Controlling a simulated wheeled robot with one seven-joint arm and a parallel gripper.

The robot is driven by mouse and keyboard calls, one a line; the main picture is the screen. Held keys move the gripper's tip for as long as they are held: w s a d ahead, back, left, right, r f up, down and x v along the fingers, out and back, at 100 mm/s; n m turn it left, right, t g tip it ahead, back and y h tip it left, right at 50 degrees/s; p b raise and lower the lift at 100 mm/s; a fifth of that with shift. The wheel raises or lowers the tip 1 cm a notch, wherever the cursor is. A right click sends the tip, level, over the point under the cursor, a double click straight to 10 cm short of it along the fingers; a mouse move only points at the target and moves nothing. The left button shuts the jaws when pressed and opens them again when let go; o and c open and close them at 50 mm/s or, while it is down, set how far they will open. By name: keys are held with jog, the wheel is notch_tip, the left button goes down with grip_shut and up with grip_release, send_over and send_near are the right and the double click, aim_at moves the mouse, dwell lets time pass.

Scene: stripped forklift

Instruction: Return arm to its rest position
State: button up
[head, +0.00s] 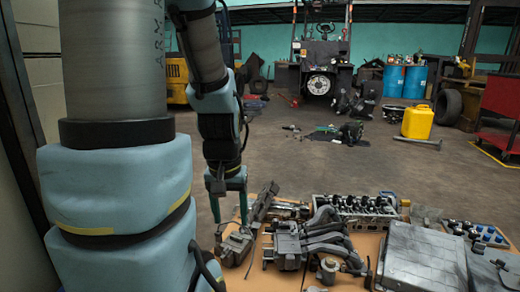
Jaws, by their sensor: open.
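My arm fills the left side of the head view, with its forearm hanging down. My gripper (229,208) points downward at the left end of the parts table, with its fingers apart. No object shows between the fingers. A grey metal part (236,246) lies just below and right of the fingertips; I cannot tell whether they touch it. My own arm column hides what lies further left.
The table (257,277) bears an intake manifold (310,241), a cylinder head (355,207) and a grey case (422,258). Beyond are a stripped forklift (319,68), a yellow can (417,122), blue barrels (404,81) and a red cart (500,105). The floor between (300,165) is mostly clear.

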notch_tip(320, 180, up, 33)
jog(key=p, duration=3.1)
jog(key=shift+r+p, duration=0.2)
jog(key=shift+p, duration=0.2)
